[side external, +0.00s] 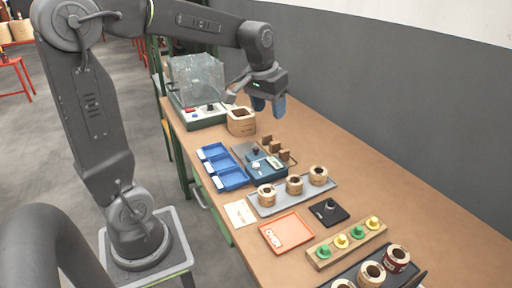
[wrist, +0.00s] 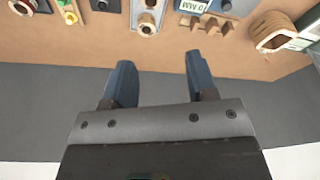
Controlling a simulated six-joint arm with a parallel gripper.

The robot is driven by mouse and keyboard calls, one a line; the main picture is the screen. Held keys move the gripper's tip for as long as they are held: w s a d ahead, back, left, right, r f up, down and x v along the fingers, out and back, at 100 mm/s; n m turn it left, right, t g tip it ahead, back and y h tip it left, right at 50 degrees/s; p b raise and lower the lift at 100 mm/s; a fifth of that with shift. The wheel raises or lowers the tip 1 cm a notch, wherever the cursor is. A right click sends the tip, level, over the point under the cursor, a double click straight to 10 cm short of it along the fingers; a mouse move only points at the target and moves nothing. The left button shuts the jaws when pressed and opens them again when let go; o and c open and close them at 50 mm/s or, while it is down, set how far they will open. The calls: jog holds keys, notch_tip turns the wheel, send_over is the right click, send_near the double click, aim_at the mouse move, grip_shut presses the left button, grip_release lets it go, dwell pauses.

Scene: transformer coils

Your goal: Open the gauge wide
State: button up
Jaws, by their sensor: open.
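The gauge appears to be the blue box (side external: 263,168) with a dark knob and small display, in the middle of the table. My gripper (side external: 268,104) hangs above the back of the table, apart from the gauge. In the wrist view its blue fingers (wrist: 158,63) are spread and empty.
A large wooden coil (side external: 240,122) and a clear-covered tester (side external: 196,82) stand at the back left. The right strip is bare.

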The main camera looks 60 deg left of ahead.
jog(key=w+a+f+n+g, duration=0.1)
jog(key=w+a+f, duration=0.2)
jog(key=a, duration=0.3)
jog(key=w+a+f+n+g, duration=0.1)
jog(key=w+a+f+n, duration=0.15)
jog(key=a, duration=0.35)
jog(key=n+h, duration=0.1)
send_over(256, 147)
notch_tip(256, 147, down, 8)
jog(key=shift+g, duration=0.3)
notch_tip(256, 147, down, 13)
jog(key=shift+s+d+r, duration=0.1)
jog(key=shift+d, duration=0.05)
grip_shut()
